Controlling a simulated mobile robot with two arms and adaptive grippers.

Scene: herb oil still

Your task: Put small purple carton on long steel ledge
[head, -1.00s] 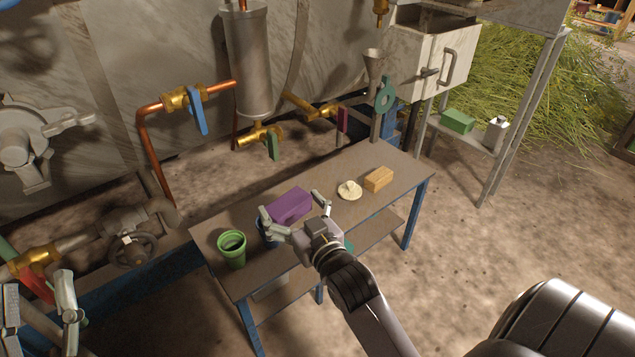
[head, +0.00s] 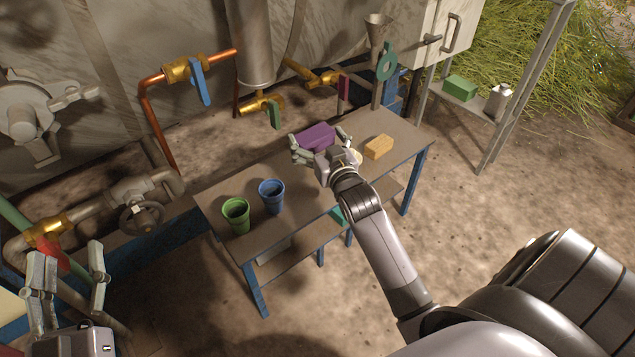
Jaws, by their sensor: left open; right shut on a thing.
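The small purple carton (head: 318,136) is between the fingers of my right gripper (head: 321,144), which is shut on it. It is held over the back part of the brown work table (head: 320,185) and seems raised above the top. My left gripper (head: 68,262) is open and empty at the lower left, away from the table. A long grey metal ledge (head: 452,99) runs along the steel frame at the right. It bears a green carton (head: 461,87) and a pale bottle (head: 498,101), with a gap between them.
A green cup (head: 236,214) and a blue cup (head: 272,196) stand on the table's left part. A yellow-tan block (head: 379,147) is on its right part, beside a cream item (head: 356,156) mostly hidden by my gripper. A funnel (head: 378,28) and brass valves stand behind.

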